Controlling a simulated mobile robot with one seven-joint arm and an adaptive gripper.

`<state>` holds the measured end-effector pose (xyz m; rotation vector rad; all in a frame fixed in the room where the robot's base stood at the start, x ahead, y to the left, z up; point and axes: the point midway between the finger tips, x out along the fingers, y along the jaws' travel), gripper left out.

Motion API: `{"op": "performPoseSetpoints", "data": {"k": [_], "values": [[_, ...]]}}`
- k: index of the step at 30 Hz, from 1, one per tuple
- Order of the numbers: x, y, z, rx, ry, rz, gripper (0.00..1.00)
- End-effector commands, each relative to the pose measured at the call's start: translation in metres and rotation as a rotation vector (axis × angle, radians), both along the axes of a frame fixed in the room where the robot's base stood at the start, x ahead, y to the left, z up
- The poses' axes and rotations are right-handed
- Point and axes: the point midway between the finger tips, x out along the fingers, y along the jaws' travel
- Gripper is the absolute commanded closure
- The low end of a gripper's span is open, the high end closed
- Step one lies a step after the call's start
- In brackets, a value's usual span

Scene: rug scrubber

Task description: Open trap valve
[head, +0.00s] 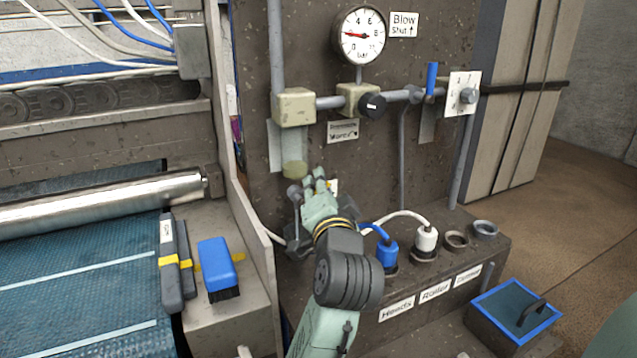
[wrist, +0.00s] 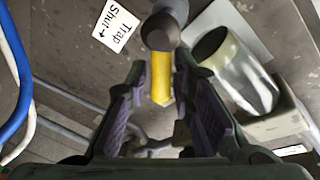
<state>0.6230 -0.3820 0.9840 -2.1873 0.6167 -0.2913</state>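The trap valve has a yellow lever (wrist: 160,80) on a dark grey round body (wrist: 162,30), seen in the wrist view. Beside it is a label (wrist: 114,24) reading "Trap Shut" with an arrow. My gripper (wrist: 163,85) is open, with one finger on each side of the yellow lever; gaps show between lever and fingers. In the head view my gripper (head: 318,184) is at the panel, just below the trap bowl (head: 294,169), and hides most of the valve. The bowl also shows in the wrist view (wrist: 245,80), right of the lever.
A pressure gauge (head: 361,35), a black knob (head: 373,105) and a blue lever (head: 431,79) are higher on the panel. Blue (head: 387,255) and white (head: 427,238) plugs stand on the ledge below right, with hoses near my wrist. A blue brush (head: 216,265) lies at left.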

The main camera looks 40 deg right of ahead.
Motion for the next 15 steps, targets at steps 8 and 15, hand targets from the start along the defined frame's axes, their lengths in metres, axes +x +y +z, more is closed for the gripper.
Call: {"op": "performPoseSetpoints", "data": {"k": [8,15], "values": [[-0.0010,0.0003,0.0003,0.000,0.000,0.000,0.78],[-0.0009,0.0003,0.0002,0.000,0.000,0.000,0.89]]}}
